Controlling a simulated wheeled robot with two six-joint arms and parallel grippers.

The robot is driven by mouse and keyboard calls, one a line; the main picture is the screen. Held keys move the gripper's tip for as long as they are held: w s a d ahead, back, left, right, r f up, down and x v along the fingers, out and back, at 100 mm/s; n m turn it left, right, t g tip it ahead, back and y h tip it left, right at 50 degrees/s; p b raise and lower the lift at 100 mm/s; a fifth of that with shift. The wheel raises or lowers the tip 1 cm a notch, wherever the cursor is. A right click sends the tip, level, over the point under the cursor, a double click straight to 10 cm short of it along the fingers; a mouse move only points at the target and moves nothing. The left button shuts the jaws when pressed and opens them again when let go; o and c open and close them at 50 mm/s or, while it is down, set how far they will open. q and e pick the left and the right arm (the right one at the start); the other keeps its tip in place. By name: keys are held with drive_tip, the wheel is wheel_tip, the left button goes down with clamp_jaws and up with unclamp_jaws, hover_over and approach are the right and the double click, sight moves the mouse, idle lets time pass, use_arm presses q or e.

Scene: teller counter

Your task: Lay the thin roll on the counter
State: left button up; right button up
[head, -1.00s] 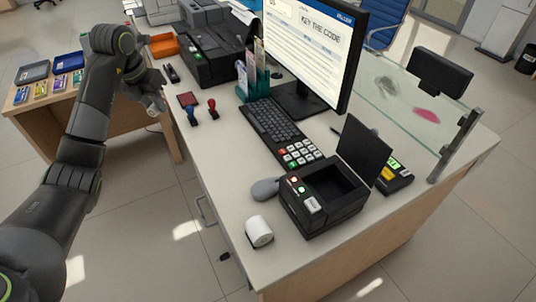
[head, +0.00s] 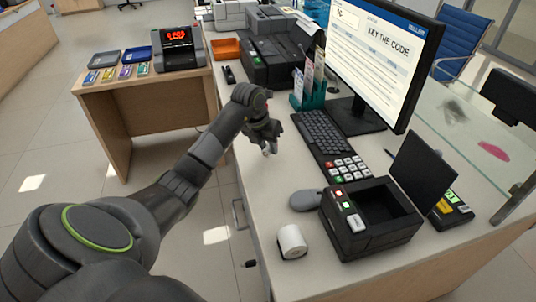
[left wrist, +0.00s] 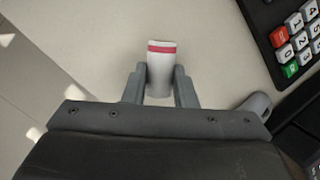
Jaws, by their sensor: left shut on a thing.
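My left gripper (head: 268,147) is over the near-left part of the counter (head: 262,190), left of the keyboard. In the left wrist view the two fingers (left wrist: 160,85) are shut on the thin roll (left wrist: 161,72), a narrow white cylinder with a red band near its far end. The counter top (left wrist: 105,30) lies beyond the roll; whether the roll touches it I cannot tell. In the head view the roll is mostly hidden by the gripper. My right gripper is not in view.
A thicker white roll (head: 292,242) stands on the counter beside a black printer (head: 362,225) with its lid up. A grey mouse (head: 305,200), a keyboard (head: 322,135) and a monitor (head: 378,65) are nearby. Bare counter lies left of the keyboard.

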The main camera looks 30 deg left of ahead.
sight(268, 154)
use_arm(q)
wheel_tip(268, 154, down, 4)
drive_tip(key=shift+r, duration=0.15)
